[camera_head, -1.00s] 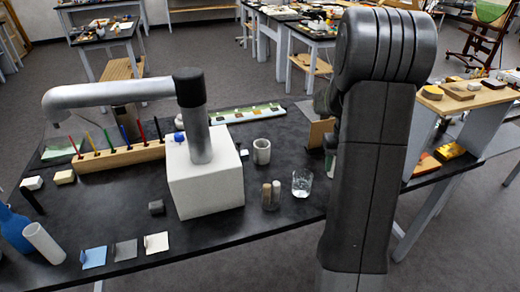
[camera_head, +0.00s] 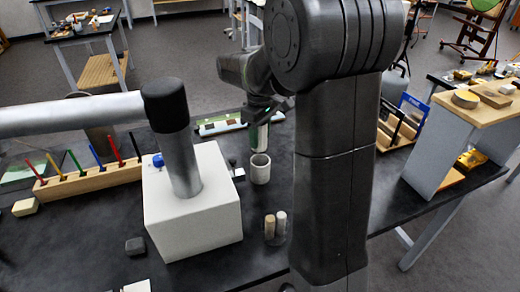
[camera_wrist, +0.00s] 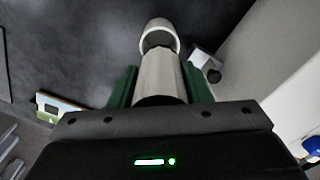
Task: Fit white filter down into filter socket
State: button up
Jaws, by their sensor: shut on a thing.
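The white filter (camera_wrist: 160,75) is a pale cylinder held between the green fingers of my gripper (camera_wrist: 161,84) in the wrist view. In the head view the filter (camera_head: 259,138) hangs roughly upright below my gripper (camera_head: 259,116), which is partly hidden by my arm. The filter socket (camera_head: 260,170) is a grey-white round cup standing on the black table, directly below the filter. In the wrist view the socket's rim (camera_wrist: 160,22) shows just beyond the filter's far end. The filter's lower end is close to the socket's mouth; I cannot tell whether it touches or enters.
A white block (camera_head: 192,215) with a grey post and horizontal arm stands left of the socket. Two small cylinders (camera_head: 275,224) stand in front of it. A wooden rack of coloured pens (camera_head: 90,180) is at the left. A wooden rack (camera_head: 397,130) stands right of my arm.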

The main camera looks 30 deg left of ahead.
aim_at(260, 146)
jog(key=shift+f, duration=2.15)
jog(key=shift+f, duration=0.1)
jog(key=o, duration=1)
